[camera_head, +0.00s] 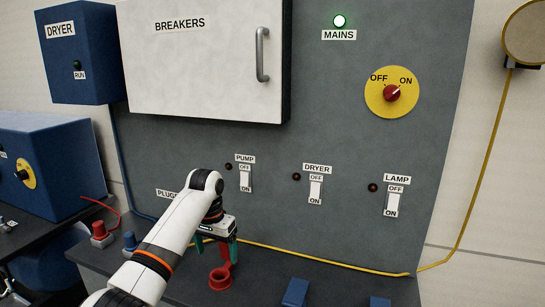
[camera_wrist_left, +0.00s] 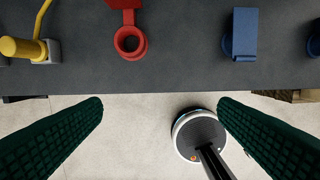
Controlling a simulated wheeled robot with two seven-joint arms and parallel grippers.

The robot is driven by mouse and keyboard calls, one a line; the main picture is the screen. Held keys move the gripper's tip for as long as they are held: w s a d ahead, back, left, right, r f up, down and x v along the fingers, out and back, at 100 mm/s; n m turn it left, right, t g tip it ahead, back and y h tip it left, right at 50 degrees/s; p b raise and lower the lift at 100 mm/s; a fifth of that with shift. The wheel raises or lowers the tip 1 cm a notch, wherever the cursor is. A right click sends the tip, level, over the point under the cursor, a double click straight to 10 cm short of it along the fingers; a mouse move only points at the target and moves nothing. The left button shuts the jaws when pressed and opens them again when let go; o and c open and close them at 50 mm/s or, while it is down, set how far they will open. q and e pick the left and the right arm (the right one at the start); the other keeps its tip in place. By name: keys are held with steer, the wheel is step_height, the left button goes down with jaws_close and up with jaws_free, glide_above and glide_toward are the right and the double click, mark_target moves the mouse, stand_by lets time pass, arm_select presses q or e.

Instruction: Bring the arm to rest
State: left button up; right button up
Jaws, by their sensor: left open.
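My left arm comes in from the lower left of the head view. Its gripper (camera_head: 215,243) is above the bench by the grey panel, behind the red socket (camera_head: 220,279) with its raised red lid. In the wrist view the two green fingers of the gripper (camera_wrist_left: 161,104) are wide apart with nothing between them. The red socket also shows in the wrist view (camera_wrist_left: 130,43), beyond the fingertips and apart from them. My right gripper is in neither view.
The panel holds a white breakers box (camera_head: 200,60), a red-and-yellow mains knob (camera_head: 392,93) turned towards ON, and pump, dryer and lamp switches. Blue sockets (camera_head: 295,292) stand on the bench (camera_head: 256,266). A yellow cable (camera_head: 330,262) runs along it. A red plug (camera_head: 100,232) stands left.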

arm_select(q)
steer(key=s+d+f+h, duration=0.1)
steer(key=s+f, duration=1.7)
steer(key=f, duration=0.3)
steer(key=s+a+r+n+t+y, duration=0.1)
steer(key=s+a, duration=0.3)
steer(key=s, duration=0.8)
steer(key=s+a+r+n+t, duration=0.1)
steer(key=s+a+r+t, duration=0.15)
steer(key=s, duration=1.05)
step_height(320, 180, down, 31)
steer(key=s+g+b, duration=0.1)
steer(key=g+b, duration=0.1)
steer(key=b, duration=0.1)
steer(key=s+a+f+b, duration=0.1)
steer(key=s+a+f, duration=0.1)
steer(key=s+f, duration=0.6)
steer(key=s+a+f+g+b, duration=0.1)
steer(key=s+f, duration=0.7)
steer(key=f, duration=0.1)
steer(key=shift+a+f, duration=0.3)
steer(key=shift+a, duration=0.05)
